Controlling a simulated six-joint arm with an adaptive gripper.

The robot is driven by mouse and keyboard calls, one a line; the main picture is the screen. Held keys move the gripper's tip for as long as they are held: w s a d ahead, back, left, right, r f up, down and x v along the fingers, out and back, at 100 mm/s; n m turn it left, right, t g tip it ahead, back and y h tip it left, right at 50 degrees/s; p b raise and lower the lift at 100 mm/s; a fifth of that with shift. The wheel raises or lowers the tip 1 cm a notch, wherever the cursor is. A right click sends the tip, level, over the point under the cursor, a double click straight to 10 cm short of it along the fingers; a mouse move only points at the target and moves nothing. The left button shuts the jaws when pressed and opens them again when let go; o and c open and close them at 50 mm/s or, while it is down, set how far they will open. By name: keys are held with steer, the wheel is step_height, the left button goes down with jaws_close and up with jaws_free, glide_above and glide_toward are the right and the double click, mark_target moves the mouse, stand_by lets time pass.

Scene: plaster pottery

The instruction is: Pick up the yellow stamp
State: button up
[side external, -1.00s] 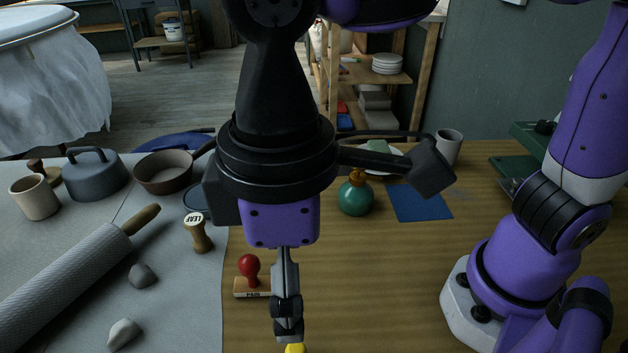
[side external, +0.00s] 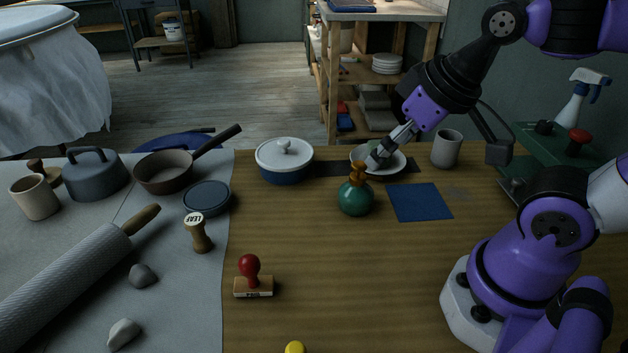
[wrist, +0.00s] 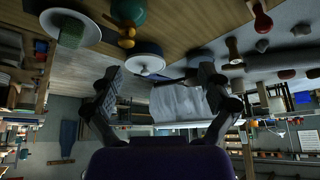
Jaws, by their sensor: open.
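The yellow stamp (side external: 294,348) shows only as a small yellow top at the bottom edge of the side external view; the rest of it is cut off. I cannot make it out in the wrist view. My gripper (side external: 374,163) is at the back of the table, tilted down to the left, over or beside the white plate (side external: 398,164), far from the yellow stamp. In the wrist view its fingers (wrist: 160,72) are spread apart with nothing between them.
A red-handled stamp (side external: 250,272) and a leaf stamp (side external: 197,233) stand at middle left. A green bottle (side external: 356,198), lidded blue pot (side external: 284,162), cup (side external: 446,149) and blue square (side external: 420,202) are near my gripper. The front middle table is clear.

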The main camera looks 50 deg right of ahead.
steer(key=shift+a, duration=0.15)
stand_by(0.3)
steer(key=m+g+y, duration=0.1)
steer(key=m+g, duration=0.6)
steer(key=m, duration=0.2)
glide_toward(296, 349)
steer(key=f, duration=0.5)
steer(key=shift+s+a, duration=0.25)
steer(key=shift+a, duration=0.1)
steer(key=f, duration=0.5)
steer(key=shift+s+a+f, duration=0.15)
steer(key=shift+s+f, duration=0.2)
jaws_close()
